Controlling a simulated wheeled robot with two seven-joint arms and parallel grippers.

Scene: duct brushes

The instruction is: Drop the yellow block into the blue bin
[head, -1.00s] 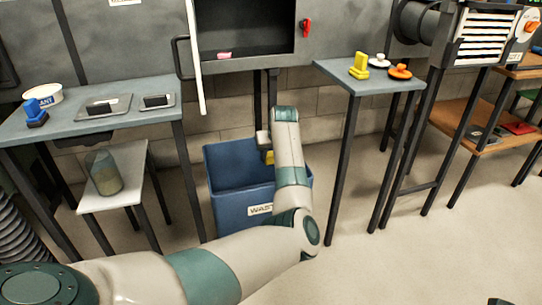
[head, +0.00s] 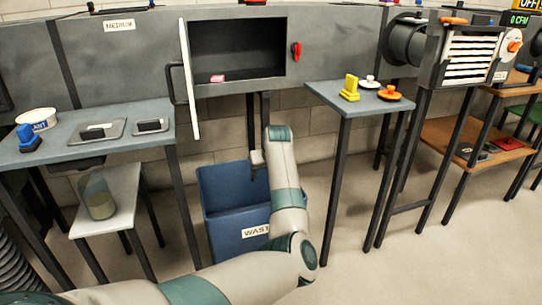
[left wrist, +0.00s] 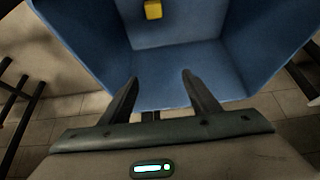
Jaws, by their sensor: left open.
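The blue bin (head: 240,236) with a waste label stands on the floor between two tables. My left gripper (head: 257,165) is above it, pointing down, partly behind my forearm. In the left wrist view the left gripper (left wrist: 160,78) has its fingers apart with nothing between them. The yellow block (left wrist: 153,10) shows beyond the fingertips, inside the bin's blue walls (left wrist: 245,40). I cannot tell whether it rests on the bottom. In the head view the block is hidden. My right gripper is not in view.
The left table (head: 60,150) holds a blue brush (head: 28,140), a white tub (head: 38,117) and two grey trays. The right table (head: 345,105) holds a yellow brush (head: 350,90) and two round knobbed pieces. An open cabinet door (head: 190,80) hangs above the bin's left side.

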